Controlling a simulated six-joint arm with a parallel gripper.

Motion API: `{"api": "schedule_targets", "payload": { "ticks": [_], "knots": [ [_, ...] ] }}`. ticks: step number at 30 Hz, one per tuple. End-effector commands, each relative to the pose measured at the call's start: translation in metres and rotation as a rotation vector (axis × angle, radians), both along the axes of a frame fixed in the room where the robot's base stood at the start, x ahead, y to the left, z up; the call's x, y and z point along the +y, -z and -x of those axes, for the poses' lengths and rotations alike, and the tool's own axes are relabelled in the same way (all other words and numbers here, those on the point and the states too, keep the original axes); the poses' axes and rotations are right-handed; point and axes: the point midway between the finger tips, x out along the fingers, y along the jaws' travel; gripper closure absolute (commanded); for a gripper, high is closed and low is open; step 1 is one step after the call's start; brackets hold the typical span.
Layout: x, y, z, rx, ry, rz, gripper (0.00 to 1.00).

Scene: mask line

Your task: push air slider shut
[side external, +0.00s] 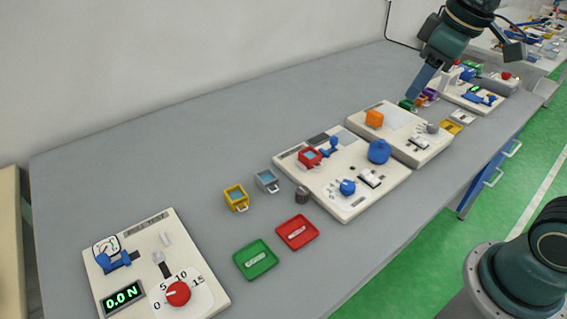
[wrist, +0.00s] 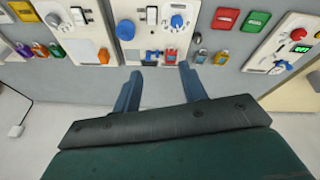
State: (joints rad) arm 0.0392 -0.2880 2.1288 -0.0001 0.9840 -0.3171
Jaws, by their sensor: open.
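No label reading "air" is legible, so I cannot tell for sure which part is the air slider. The middle cream panel (side external: 350,205) carries a small blue sliding-type piece (side external: 329,148) beside a red box (side external: 310,157). In the wrist view the blue piece (wrist: 152,55) sits at the panel's edge, beyond and between my fingertips. The left cream panel (side external: 205,262) carries another blue lever-like piece (side external: 117,261), below a round gauge. My gripper (wrist: 160,70) is open and empty. In the side view it (side external: 414,94) hangs at the upper right, above the far panels, apart from both blue pieces.
An orange block (side external: 374,118) and a blue dome (side external: 379,151) stand up from panels. The table behind is clear.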

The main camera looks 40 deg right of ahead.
Motion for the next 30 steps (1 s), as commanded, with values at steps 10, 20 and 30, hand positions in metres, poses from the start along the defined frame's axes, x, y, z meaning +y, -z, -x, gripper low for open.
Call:
{"api": "schedule_targets", "payload": {
  "ticks": [10, 20, 30],
  "knots": [
    [-0.012, 0.016, -0.077, 0.107, -0.153, 0.043, 0.58],
    [-0.025, 0.052, -0.144, 0.203, -0.306, 0.064, 0.58],
    [-0.04, 0.104, -0.199, 0.288, -0.452, 0.069, 0.58]
  ]
}}
